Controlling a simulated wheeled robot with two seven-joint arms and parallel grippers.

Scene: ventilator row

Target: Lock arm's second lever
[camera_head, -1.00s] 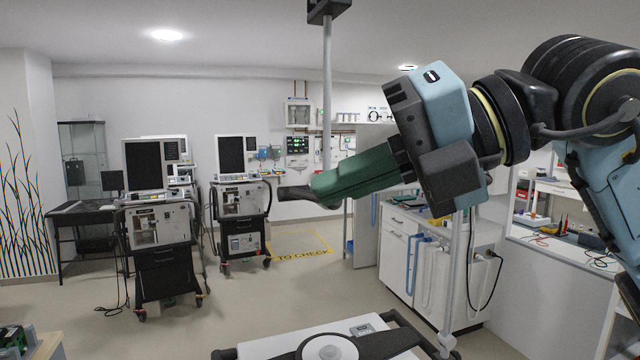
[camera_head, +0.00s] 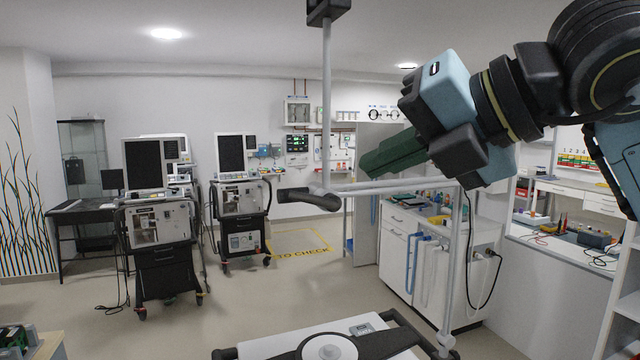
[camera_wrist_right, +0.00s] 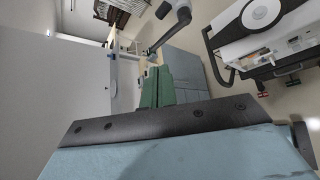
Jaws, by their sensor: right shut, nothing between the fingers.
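A jointed support arm stands in the middle of the head view, with a grey horizontal bar (camera_head: 395,187) between two upright poles. At the bar's left end is a black lever-like piece (camera_head: 308,197) pointing left; whether it is locked I cannot tell. A grey and dark jointed piece (camera_wrist_right: 176,14) shows near the top of the right wrist view. My right gripper (camera_head: 366,166) has green fingers, shut and empty, above and behind the bar and apart from the black piece. The fingers also show in the wrist view (camera_wrist_right: 157,82). My left gripper is out of view.
A white-topped cart (camera_head: 290,345) with a round disc is at the bottom. Two ventilators (camera_head: 158,222) (camera_head: 240,200) stand at the left. A white cabinet (camera_head: 395,250) and a workbench (camera_head: 560,235) are at the right. The floor between is open.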

